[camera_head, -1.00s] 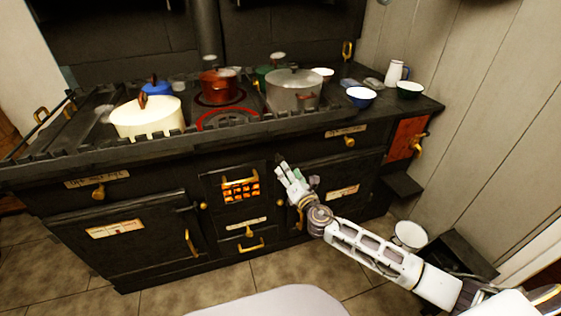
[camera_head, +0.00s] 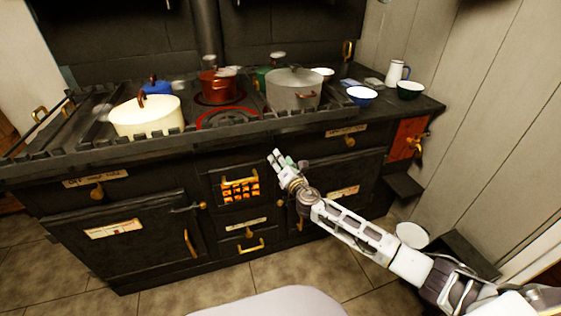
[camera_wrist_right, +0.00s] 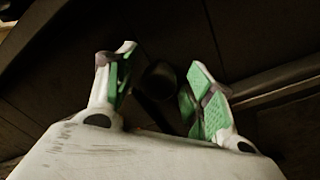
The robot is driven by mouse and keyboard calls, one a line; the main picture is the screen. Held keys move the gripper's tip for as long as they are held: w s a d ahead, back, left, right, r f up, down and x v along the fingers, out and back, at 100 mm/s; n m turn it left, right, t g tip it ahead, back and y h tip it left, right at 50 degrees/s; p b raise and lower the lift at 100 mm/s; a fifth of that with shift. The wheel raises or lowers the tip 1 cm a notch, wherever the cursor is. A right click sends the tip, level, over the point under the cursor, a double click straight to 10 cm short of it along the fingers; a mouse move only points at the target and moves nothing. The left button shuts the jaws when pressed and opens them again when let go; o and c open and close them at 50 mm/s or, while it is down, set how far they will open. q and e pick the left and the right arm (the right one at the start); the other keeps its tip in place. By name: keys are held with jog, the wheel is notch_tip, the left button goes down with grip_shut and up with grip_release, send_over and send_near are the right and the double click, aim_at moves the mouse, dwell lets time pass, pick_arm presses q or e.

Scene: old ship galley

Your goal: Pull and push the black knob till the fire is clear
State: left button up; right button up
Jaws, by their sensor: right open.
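The fire glows orange behind the small grate (camera_head: 242,191) in the middle of the black stove's front. My right gripper (camera_head: 279,158) is open in front of the stove, to the upper right of the grate. In the right wrist view a dark round knob (camera_wrist_right: 160,78) shows between the spread fingers of the right gripper (camera_wrist_right: 160,88), a little beyond them. I cannot tell whether a finger touches it. In the head view the gripper hides the knob. My left gripper is out of view.
The black stove (camera_head: 140,190) carries a cream pot (camera_head: 146,117), a red pot (camera_head: 218,86) and a grey pot (camera_head: 293,90). Brass handles and taps stick out of its front. A white bucket (camera_head: 411,236) stands on the floor at the right. Tiled floor is open in front.

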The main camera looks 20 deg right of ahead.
jog(key=shift+w, duration=0.3)
jog(key=shift+c, duration=0.2)
grip_shut()
